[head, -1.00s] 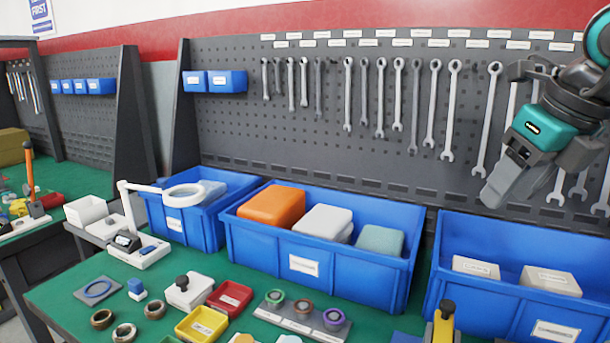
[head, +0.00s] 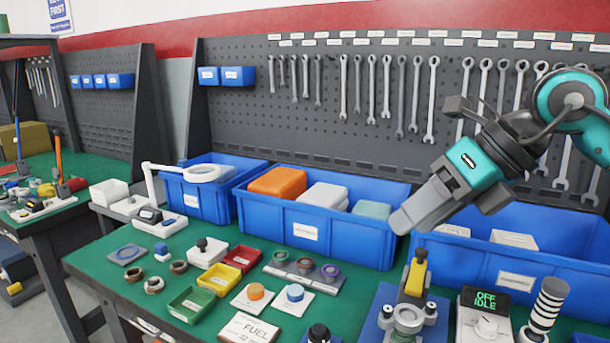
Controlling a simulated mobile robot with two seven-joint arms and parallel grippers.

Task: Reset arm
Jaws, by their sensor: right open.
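My right gripper (head: 408,222) and its grey and teal arm come in from the right side of the head view. The gripper points down and to the left, above the gap between the middle and right blue bins. It is open, and no object shows in it. Its fingers are seen from the side, so the gap between them is hidden. My left arm and gripper are not in the picture.
Blue bins (head: 310,237) line the green bench (head: 120,283). Wrenches (head: 433,100) hang on the pegboard behind.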

